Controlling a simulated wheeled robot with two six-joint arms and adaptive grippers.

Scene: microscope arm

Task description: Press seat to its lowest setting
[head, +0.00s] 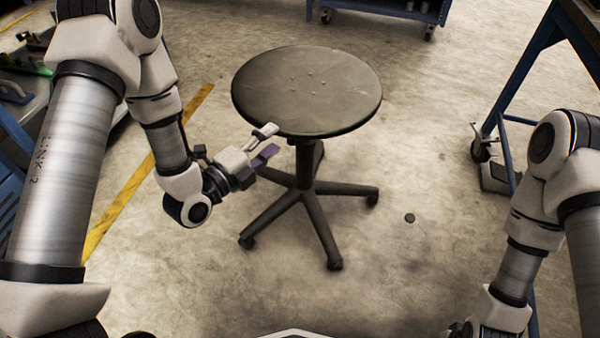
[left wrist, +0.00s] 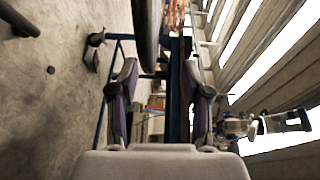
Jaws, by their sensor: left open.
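A stool with a round dark seat (head: 307,90) stands upright on the floor in the head view. Its central column and five-legged base (head: 307,190) show below the seat. My left gripper (head: 268,144) is open and empty at the near left edge of the seat, about at the height of its rim. I cannot tell whether it touches the rim. In the left wrist view, the seat (left wrist: 146,35) shows edge-on beyond the open fingers (left wrist: 163,90). My right arm shows at the lower right of the head view, and its fingertips are not visible.
A blue-framed table with a caster (head: 482,150) stands at the right. A blue wheeled cart (head: 385,12) is at the back. A bench with items is at the far left, by a yellow floor line (head: 125,195). The floor around the stool is mostly clear.

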